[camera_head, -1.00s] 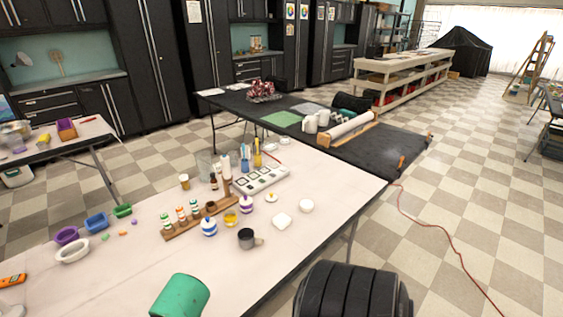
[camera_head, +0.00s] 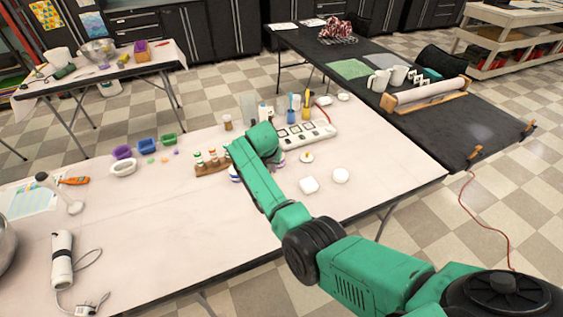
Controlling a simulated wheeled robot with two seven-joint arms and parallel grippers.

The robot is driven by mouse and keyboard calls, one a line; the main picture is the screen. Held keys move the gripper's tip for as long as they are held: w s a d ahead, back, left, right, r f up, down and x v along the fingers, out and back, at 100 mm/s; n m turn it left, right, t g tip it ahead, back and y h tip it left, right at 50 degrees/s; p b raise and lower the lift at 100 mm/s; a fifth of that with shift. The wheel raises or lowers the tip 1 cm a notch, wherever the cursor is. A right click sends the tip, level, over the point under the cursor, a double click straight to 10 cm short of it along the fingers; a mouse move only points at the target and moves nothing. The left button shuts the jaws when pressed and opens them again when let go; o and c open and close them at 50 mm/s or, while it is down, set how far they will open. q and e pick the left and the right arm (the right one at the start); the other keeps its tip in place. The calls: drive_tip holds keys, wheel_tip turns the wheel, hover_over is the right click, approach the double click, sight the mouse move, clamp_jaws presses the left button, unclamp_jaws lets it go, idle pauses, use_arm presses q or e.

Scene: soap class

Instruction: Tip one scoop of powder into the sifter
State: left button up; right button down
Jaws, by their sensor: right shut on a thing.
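My right arm (camera_head: 255,180) reaches from the lower right over the table. The grey handled cup, possibly the sifter, showed on the table earlier but is hidden now. No scoop or powder can be made out for sure. A blue-and-white jar (camera_head: 234,173) shows in part beside the arm. My left gripper is out of view.
A white tray with dark squares (camera_head: 305,134), white dishes (camera_head: 309,185) (camera_head: 340,175) and a small lidded dish (camera_head: 306,157) stand close to the arm. The front middle of the table is bare.

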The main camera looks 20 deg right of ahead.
drive_tip(key=shift+s, duration=0.1)
use_arm(q)
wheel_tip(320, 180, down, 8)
drive_tip(key=b, duration=0.8)
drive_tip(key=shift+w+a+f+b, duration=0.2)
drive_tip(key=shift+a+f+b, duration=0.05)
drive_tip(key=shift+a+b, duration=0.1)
use_arm(e)
drive_tip(key=s+d+f+m+t+y, duration=0.2)
drive_tip(key=d+f+t+y, duration=0.3)
drive_tip(key=y, duration=0.6)
wheel_tip(320, 180, down, 2)
drive_tip(key=shift+s+f+m+t, duration=0.1)
drive_tip(key=shift+s+m+t, duration=0.35)
drive_tip(key=shift+t, duration=0.45)
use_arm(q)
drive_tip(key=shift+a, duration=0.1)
use_arm(e)
drive_tip(key=shift+w, duration=0.1)
